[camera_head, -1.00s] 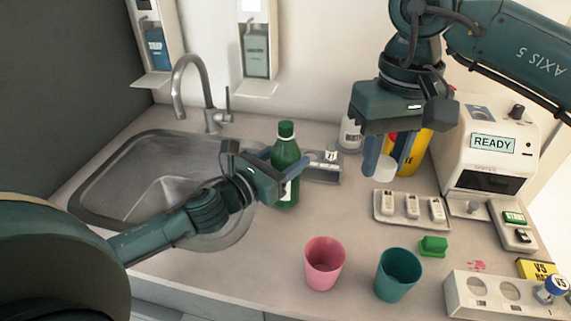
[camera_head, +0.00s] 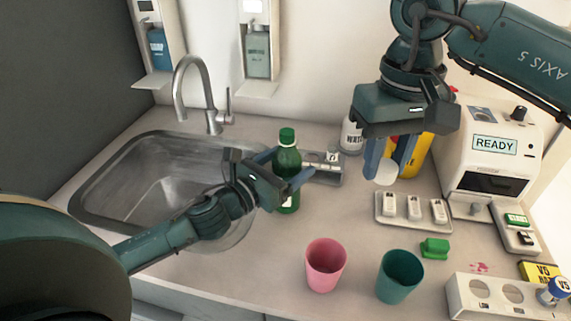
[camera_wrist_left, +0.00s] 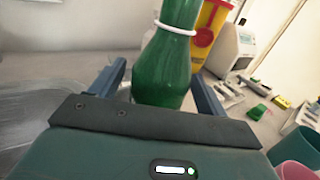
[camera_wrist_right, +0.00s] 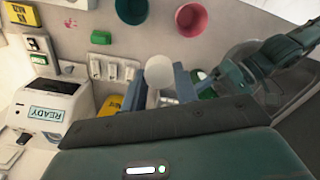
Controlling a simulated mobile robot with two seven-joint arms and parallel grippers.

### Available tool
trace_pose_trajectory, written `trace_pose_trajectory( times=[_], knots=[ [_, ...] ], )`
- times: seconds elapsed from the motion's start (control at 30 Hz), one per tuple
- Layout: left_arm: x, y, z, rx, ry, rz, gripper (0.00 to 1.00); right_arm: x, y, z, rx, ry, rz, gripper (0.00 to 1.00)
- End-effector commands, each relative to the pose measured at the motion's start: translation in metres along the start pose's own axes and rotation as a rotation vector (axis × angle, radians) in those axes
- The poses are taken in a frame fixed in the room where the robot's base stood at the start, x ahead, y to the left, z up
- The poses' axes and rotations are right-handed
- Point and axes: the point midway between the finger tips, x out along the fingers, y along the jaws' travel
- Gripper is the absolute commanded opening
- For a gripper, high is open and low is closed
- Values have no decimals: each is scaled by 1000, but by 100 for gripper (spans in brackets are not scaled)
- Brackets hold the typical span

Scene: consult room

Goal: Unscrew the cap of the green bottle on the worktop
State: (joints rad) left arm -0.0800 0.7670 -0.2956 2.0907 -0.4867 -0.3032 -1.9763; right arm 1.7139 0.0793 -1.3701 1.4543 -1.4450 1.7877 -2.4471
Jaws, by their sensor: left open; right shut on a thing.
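The green bottle (camera_head: 288,160) stands upright on the worktop by the sink, a green cap (camera_head: 287,136) on top. My left gripper (camera_head: 283,169) is open, its fingers either side of the bottle. The left wrist view shows the bottle (camera_wrist_left: 163,72) between spread fingers with gaps, and a white ring (camera_wrist_left: 175,28) at its neck; its top is cut off. My right gripper (camera_head: 389,162) is shut on a white cylindrical thing (camera_head: 386,173), held above the worktop right of the bottle. The right wrist view also shows this white thing (camera_wrist_right: 159,72) between the fingers.
A pink cup (camera_head: 325,265) and a teal cup (camera_head: 399,276) stand in front. A sink (camera_head: 95,205) lies left. A metal tray (camera_head: 328,172) is just behind the bottle. A white tray (camera_head: 413,223), green block (camera_head: 435,248) and READY machine (camera_head: 497,150) are right.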

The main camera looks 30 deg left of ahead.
Motion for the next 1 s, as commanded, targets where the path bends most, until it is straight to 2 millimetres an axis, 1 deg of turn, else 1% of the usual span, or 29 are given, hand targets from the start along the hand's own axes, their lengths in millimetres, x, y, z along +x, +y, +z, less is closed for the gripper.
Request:
trace_pose_trajectory(
  times=[0.1, 0.17, 0.27, 0.5, 0.7, 0.9, 1.0],
  knots=[
    [0, 0, 6, 1, -1, 0, 76, -5, 0, 0, 0, 0, 0, 2],
    [-5, 0, 2, 1, 1, 0, 76, 0, 0, 0, 0, 0, 0, 2],
    [-17, 0, 0, 1, 3, 0, 76, 3, 0, 0, 0, 0, 0, 2],
    [-56, 0, 0, 0, 4, -1, 76, 13, 0, 0, 0, 0, 0, 2],
    [-85, 0, 0, -1, 4, 0, 76, 20, 0, 0, 0, 0, 0, 2],
    [-107, 0, 2, -4, 1, 1, 76, 24, 0, 0, 0, 0, 0, 2],
    [-114, 0, 2, -3, 1, 0, 76, 25, 0, 0, 0, 0, 0, 2]
  ],
)
